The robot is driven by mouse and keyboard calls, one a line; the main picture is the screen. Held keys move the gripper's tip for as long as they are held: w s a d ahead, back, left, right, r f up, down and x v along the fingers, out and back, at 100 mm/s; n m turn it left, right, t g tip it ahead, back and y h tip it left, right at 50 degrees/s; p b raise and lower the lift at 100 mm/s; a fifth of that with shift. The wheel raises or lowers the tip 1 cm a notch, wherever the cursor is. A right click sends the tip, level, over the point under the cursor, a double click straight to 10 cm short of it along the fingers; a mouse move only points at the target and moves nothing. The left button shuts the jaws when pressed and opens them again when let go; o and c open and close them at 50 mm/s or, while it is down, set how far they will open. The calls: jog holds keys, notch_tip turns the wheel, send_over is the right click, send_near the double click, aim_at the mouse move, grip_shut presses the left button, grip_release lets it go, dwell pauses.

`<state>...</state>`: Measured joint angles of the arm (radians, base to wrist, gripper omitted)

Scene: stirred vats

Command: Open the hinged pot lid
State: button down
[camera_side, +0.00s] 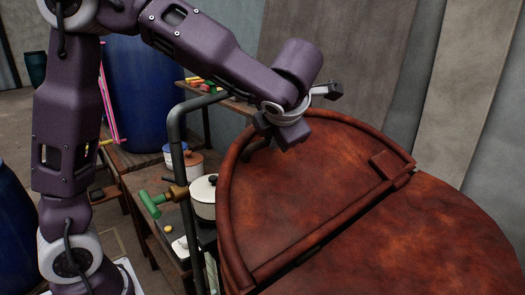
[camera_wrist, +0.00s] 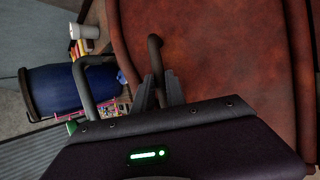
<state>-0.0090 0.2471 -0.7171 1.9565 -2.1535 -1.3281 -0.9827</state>
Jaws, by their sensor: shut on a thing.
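The large, round, rusty red-brown lid (camera_side: 310,200) covers the vat at the right, with a straight seam across its middle. A raised rim runs round its far-left half, and a small block sits by the seam. In the wrist view the lid surface (camera_wrist: 215,50) fills the right. A dark curved handle (camera_wrist: 154,47) stands at the lid's edge. My gripper (camera_wrist: 159,88) is shut on this handle. In the side view my gripper (camera_side: 275,137) is at the lid's far-left rim, and the wrist hides most of the grip. I cannot tell whether the lid is lifted.
Blue barrels (camera_side: 145,85) stand at the left. Grey wall panels (camera_side: 465,90) rise behind the lid.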

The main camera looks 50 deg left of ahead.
jog(key=d+r+y, duration=0.1)
jog(key=d+r, duration=0.1)
jog(key=d, duration=0.9)
jog(key=d+r+y, duration=0.2)
jog(key=d+r, duration=0.1)
jog(key=d, duration=0.8)
jog(key=shift+r+m, duration=0.25)
jog(key=shift+m, duration=0.15)
jog(key=c, duration=1.5)
grip_release()
jog(key=shift+w, duration=0.1)
jog(key=shift+o, duration=0.7)
jog(key=shift+r, duration=0.1)
jog(key=shift+r, duration=0.1)
